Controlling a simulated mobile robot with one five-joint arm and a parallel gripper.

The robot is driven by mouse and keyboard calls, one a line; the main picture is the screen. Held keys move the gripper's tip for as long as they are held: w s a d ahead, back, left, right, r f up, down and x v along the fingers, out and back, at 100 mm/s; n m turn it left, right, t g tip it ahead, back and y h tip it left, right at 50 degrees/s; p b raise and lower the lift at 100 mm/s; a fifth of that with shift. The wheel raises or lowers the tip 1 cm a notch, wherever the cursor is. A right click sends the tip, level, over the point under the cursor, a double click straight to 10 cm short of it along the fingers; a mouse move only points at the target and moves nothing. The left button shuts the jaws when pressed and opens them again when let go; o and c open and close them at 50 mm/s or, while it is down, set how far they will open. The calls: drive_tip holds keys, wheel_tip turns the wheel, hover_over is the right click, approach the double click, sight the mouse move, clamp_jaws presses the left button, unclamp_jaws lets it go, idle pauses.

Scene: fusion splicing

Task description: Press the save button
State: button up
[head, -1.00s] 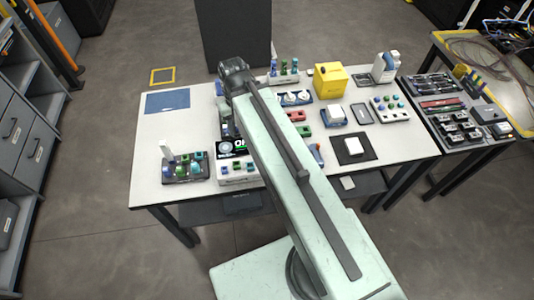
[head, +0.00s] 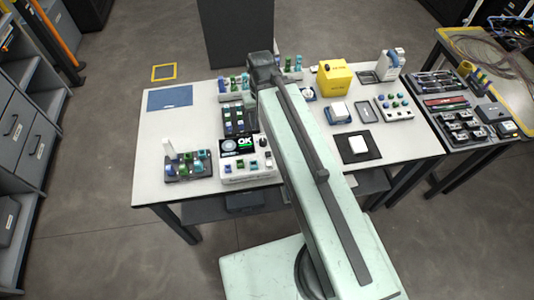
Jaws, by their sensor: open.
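A white device (head: 258,179) stands near the front edge of the table, left of my arm. Its dark screen (head: 239,145) shows "OK" in white beside a round symbol and a green patch. Small green and blue parts and a dark knob sit on it. Which of these is the save button is too small to tell. My arm crosses the table from the front right, and its dark far joint is above the back of the table. My gripper is hidden behind the arm.
A tray of coloured pieces (head: 183,168) stands left of the device. A dark rack (head: 233,118) lies behind it. A yellow box (head: 334,77) and a black mat with a white block (head: 357,147) are to the right. The table's left part is mostly clear.

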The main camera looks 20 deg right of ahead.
clamp_jaws()
drive_tip(key=shift+d, duration=0.1)
idle(1.4)
